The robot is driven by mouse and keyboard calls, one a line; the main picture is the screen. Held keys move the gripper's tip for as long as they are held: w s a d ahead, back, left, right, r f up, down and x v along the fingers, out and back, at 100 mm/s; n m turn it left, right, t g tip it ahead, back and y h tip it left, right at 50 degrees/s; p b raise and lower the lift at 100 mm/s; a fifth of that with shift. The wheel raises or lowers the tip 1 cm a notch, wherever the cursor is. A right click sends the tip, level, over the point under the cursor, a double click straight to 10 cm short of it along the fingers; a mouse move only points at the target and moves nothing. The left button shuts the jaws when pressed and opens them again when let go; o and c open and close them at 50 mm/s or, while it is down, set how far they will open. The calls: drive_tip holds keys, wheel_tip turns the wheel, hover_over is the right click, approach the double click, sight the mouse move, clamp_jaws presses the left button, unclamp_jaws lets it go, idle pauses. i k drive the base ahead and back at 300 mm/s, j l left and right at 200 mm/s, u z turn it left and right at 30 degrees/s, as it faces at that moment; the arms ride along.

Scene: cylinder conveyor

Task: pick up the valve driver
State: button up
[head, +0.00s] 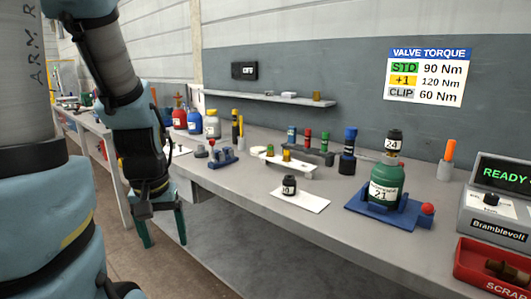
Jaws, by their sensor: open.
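My gripper (163,232) hangs at the left, off the front edge of the workbench. Its two green fingers are apart and empty, pointing down. No tool carries a readable name, so I cannot tell for sure which is the valve driver. A dark tool with a blue top (349,140) stands upright toward the back of the bench. A thin black and yellow tool (236,127) stands upright further left. An orange-handled tool (450,150) stands in a light holder at the right. All are well apart from my gripper.
On the workbench (250,200), a green cylinder (385,184) sits in a blue cradle. A small black cylinder (289,186) stands on a white sheet (312,204). A red scrap bin (475,268) and a "READY" box (492,205) stand at the right. A shelf (260,97) runs along the wall.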

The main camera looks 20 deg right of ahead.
sight(351, 133)
drive_tip(key=z, duration=1.25)
